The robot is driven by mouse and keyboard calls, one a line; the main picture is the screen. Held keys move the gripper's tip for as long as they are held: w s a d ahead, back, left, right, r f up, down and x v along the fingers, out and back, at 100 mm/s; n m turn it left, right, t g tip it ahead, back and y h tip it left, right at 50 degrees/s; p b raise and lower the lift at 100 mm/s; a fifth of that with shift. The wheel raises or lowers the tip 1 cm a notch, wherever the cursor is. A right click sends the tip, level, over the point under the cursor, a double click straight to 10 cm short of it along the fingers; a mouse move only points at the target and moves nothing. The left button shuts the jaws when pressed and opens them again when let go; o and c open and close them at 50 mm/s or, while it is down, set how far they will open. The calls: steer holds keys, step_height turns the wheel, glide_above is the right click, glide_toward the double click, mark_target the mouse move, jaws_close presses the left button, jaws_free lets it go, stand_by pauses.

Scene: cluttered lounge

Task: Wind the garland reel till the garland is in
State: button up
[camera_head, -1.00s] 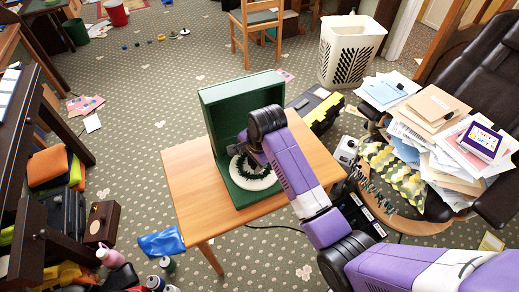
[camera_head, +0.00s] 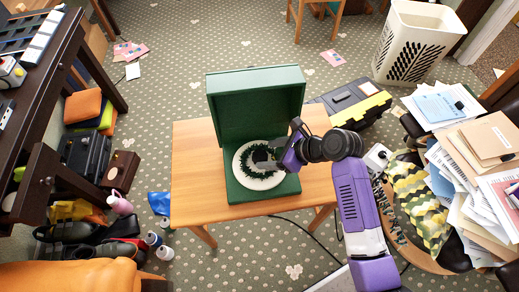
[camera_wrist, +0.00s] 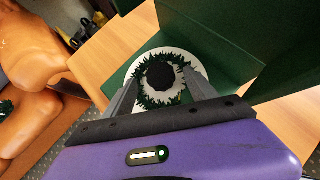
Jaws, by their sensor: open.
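The green garland reel stand (camera_head: 255,95) has a tall back and a flat base, and it stands on a wooden table (camera_head: 193,190). A white disc (camera_head: 262,184) lies on the base, with a spiky dark green garland ring (camera_head: 249,163) on it. The ring also shows in the wrist view (camera_wrist: 145,92), around a dark round middle (camera_wrist: 160,76). My gripper (camera_head: 268,161) is over the disc, coming from the right. In the wrist view its two fingers are spread, one on each side of the ring, with nothing clearly held. I cannot tell whether they touch it. No crank handle is distinguishable.
A black and yellow case (camera_head: 352,108) lies on the floor right of the table, near a white basket (camera_head: 410,45). Papers (camera_head: 470,150) are piled at the right. A dark desk (camera_head: 60,60) and an orange seat (camera_head: 70,276) are at the left. A cable runs under the table.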

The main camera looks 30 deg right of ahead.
mark_target(254, 156)
steer(key=b+x, duration=0.1)
steer(key=x, duration=0.6)
steer(key=shift+w+a+f, duration=0.15)
steer(key=shift+w, duration=0.1)
jaws_close()
